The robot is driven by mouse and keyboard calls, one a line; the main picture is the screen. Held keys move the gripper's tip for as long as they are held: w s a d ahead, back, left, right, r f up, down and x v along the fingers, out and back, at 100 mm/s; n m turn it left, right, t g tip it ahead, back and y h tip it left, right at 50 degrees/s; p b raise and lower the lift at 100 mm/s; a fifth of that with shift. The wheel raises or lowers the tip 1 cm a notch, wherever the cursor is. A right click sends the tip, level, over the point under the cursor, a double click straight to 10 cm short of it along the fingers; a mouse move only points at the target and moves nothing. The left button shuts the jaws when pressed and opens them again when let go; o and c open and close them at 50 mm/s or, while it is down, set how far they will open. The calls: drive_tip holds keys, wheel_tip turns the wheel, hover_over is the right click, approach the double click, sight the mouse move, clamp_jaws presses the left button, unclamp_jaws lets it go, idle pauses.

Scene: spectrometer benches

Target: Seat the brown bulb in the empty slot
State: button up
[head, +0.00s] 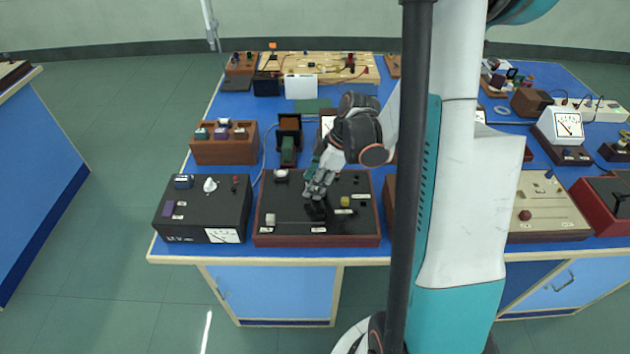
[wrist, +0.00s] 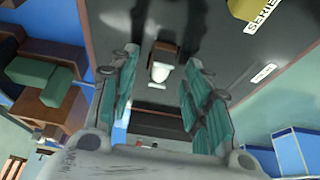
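In the wrist view, a small brown block with a pale bulb-like end (wrist: 161,66), which looks like the brown bulb, shows between my fingers over the dark panel. My gripper (wrist: 163,62) is open, with a visible gap on either side of it. I cannot tell how far beyond the fingertips it lies. In the head view my gripper (head: 317,190) is low over the dark board with a red-brown rim (head: 300,240). A black block (head: 316,211) sits just below it there. The brown bulb is not clear in the head view, and I cannot make out the empty slot.
A yellow block (head: 345,201) stands on the board, close right of my gripper. A white knob (head: 270,220) is at left. A black meter box (head: 203,209) stands left of the board. A brown stand with a green block (head: 288,150) is behind it.

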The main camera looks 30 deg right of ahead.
drive_tip(key=v, duration=1.2)
drive_tip(key=shift+w, duration=0.1)
idle(0.4)
